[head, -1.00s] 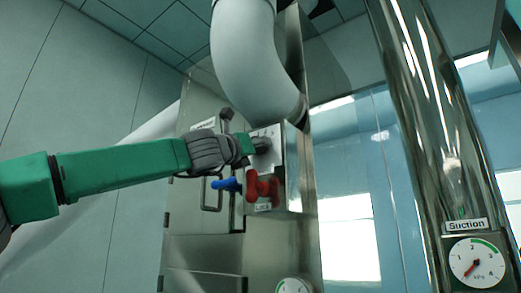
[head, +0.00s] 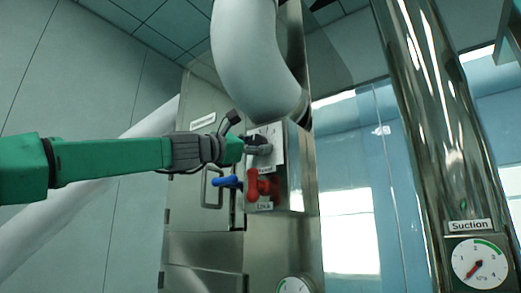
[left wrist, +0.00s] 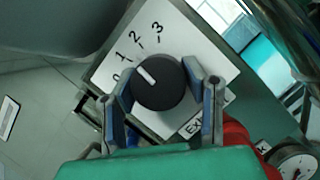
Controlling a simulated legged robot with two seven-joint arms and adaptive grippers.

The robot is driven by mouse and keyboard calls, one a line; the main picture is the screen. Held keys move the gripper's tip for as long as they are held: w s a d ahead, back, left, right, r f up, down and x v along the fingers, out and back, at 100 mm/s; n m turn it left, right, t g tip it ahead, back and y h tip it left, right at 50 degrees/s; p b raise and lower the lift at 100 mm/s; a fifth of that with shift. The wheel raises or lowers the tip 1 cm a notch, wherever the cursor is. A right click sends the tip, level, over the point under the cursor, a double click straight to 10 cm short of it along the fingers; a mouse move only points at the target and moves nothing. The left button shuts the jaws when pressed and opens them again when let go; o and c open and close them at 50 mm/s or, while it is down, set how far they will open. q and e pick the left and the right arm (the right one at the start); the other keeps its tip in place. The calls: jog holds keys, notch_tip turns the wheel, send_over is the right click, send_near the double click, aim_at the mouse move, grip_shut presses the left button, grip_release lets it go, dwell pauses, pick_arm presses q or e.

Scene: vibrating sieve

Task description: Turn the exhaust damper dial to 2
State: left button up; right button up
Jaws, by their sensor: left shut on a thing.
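The exhaust damper dial (left wrist: 160,83) is a round black knob with a white pointer mark, on a white plate (left wrist: 200,48) printed 0, 1, 2, 3. The pointer aims roughly at the 1. My left gripper (left wrist: 162,92) is shut on the dial, with one finger on either side of it. In the head view my left gripper (head: 247,147) reaches in from the left to the plate on the metal cabinet, and the dial (head: 262,146) is partly hidden. My right gripper is not in view.
A shiny column (head: 430,130) with a suction gauge (head: 479,262) stands at the right.

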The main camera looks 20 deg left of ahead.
pick_arm(q)
jog(key=shift+s+r+m+g, duration=0.2)
jog(key=shift+r+m+g, duration=0.1)
jog(key=shift+m, duration=0.7)
jog(key=shift+m+h, duration=0.3)
